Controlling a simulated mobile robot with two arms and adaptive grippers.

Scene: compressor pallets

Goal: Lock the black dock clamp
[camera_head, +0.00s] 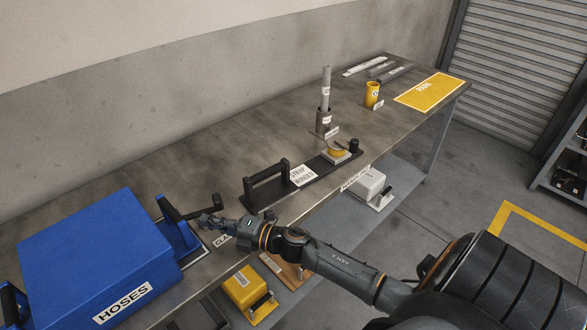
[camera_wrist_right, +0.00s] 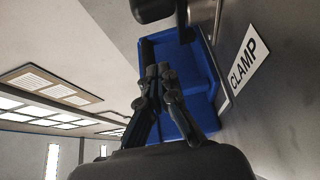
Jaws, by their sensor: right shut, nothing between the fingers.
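The black dock clamp (camera_head: 168,208) is beside the right end of the blue HOSES case (camera_head: 95,250), with a thin dark arm reaching right from it. My right gripper (camera_head: 204,221) is at that arm, with its fingers shut and empty. Whether they touch it I cannot tell. In the right wrist view the shut fingertips (camera_wrist_right: 160,72) are in front of a blue part (camera_wrist_right: 203,72), and a dark rounded knob (camera_wrist_right: 152,10) is close above them. The CLAMP label (camera_wrist_right: 243,64) lies right of the blue part. My left gripper is out of view.
A black strap winder rig (camera_head: 268,186) with a handle stands further along the bench (camera_head: 210,150). A grey upright tube (camera_head: 326,90), a yellow cup (camera_head: 372,95) and a yellow mat (camera_head: 430,91) are beyond it. A yellow box (camera_head: 245,288) is on the lower shelf.

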